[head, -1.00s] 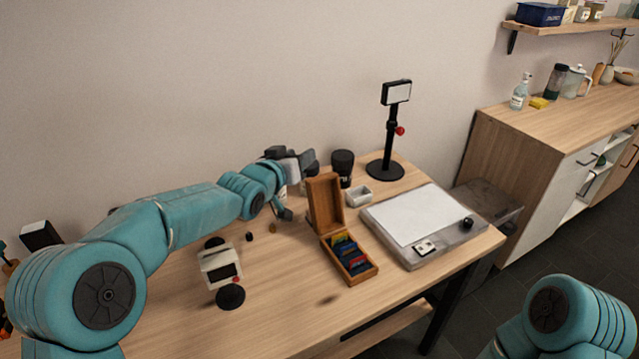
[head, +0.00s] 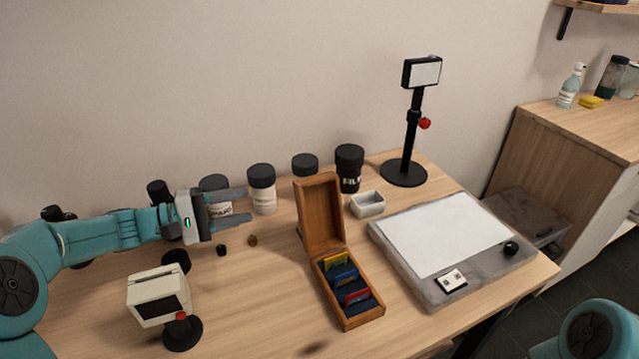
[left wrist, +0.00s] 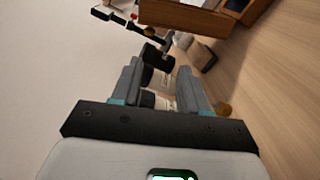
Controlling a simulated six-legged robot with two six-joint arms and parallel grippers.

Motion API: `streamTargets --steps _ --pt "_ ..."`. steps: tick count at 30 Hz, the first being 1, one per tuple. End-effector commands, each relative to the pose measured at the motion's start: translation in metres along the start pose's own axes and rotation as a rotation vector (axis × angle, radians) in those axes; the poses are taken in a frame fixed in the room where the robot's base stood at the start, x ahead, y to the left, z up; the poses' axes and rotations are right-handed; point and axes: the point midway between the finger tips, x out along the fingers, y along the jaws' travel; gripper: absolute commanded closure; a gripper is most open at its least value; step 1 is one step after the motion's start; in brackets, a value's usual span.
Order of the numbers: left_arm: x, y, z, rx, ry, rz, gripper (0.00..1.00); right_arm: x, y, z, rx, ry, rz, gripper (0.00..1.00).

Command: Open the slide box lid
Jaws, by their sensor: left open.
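The wooden slide box (head: 346,295) stands on the table with its lid (head: 320,213) raised, standing up at the back edge. Several coloured slides (head: 345,276) show inside it. My left gripper (head: 246,207) is open and empty, to the left of the lid and apart from it, in front of the white jars. In the left wrist view the open fingers of my left gripper (left wrist: 168,92) have jars between and beyond them, and part of the wooden box (left wrist: 188,16) shows at the top. My right gripper is not in view; only part of my right arm shows at the lower right.
White jars with black lids (head: 262,190) and a black film canister (head: 349,168) stand along the wall. A small white dish (head: 367,205) and a light panel (head: 440,235) lie right of the box. A small cream viewer (head: 158,296) stands at front left. Table left of the box is mostly clear.

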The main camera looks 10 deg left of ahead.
Motion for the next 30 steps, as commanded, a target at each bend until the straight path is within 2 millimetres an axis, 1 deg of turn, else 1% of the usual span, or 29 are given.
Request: streamTargets --steps 1,4,8,11,21,24,27,30 --pt "-0.005 0.002 0.001 -0.001 -0.001 0.029 0.56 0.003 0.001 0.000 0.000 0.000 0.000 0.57" --pt "-0.008 0.007 0.004 0.000 -0.005 0.062 0.56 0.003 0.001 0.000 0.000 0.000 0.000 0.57" --pt "0.006 0.009 0.007 0.000 -0.008 0.068 0.56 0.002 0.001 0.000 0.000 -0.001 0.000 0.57" --pt "0.026 0.009 0.008 -0.001 -0.010 0.066 0.56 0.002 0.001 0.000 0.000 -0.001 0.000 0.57" --pt "0.109 0.014 0.009 -0.002 -0.011 0.064 0.56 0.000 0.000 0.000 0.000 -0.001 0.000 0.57" --pt "0.128 0.015 0.009 -0.001 -0.011 0.063 0.56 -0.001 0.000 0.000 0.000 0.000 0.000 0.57" --pt "0.142 0.017 0.008 -0.001 -0.010 0.064 0.56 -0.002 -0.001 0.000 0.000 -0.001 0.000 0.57" --pt "0.150 0.018 0.006 -0.001 -0.008 0.064 0.56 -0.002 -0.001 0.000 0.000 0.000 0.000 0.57"
